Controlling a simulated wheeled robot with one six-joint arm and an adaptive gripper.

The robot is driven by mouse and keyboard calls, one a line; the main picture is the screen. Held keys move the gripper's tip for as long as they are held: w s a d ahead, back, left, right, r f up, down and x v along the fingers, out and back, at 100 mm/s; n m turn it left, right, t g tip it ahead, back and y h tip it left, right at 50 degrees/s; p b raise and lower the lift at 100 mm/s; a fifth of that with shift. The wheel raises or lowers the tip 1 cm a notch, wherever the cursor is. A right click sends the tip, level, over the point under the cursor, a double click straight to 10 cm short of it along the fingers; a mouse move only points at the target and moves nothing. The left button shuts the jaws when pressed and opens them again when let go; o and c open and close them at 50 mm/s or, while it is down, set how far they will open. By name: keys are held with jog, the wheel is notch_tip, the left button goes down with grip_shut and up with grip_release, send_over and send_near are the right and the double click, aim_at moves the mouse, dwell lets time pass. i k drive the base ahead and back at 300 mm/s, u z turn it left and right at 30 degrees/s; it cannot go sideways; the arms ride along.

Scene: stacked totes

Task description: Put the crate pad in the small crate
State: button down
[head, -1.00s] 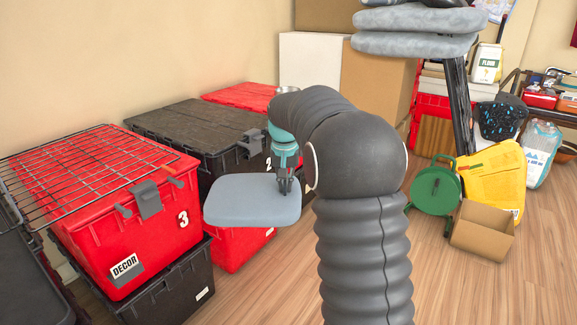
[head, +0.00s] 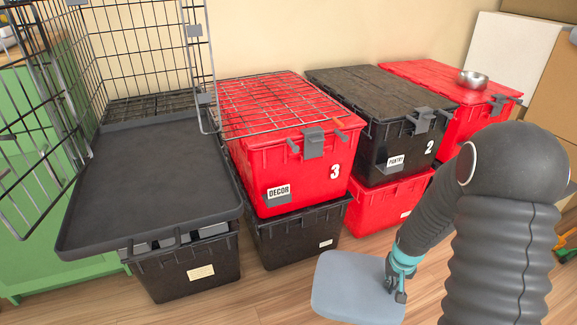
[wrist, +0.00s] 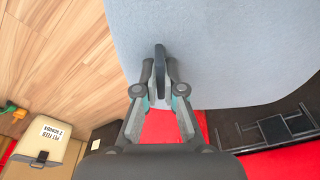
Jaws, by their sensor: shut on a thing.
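The crate pad (head: 350,288) is a flat grey-blue cushion with rounded corners. My gripper (head: 398,290) is shut on its right edge and holds it over the floor, in front of the stacked totes. In the wrist view the fingertips (wrist: 160,70) pinch the pad (wrist: 225,50) near its edge. A wire crate (head: 204,98), the only one in view, stands at the left with wire panels standing upright. Its black tray (head: 150,185) is bare and reaches forward above a black tote. The crate is partly cut off by the frame's top and left edges.
A red tote (head: 305,175) marked 3 has a wire panel (head: 265,100) on its lid, beside the tray. Black tote 2 (head: 385,150) and another red tote (head: 475,125) with a metal bowl (head: 472,79) stand further right. Wooden floor (head: 275,295) is clear in front.

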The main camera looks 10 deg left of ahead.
aim_at(151, 178)
jog(key=k, duration=0.35)
jog(key=z, duration=1.8)
jog(key=i, duration=1.3)
jog(key=u, duration=4.15)
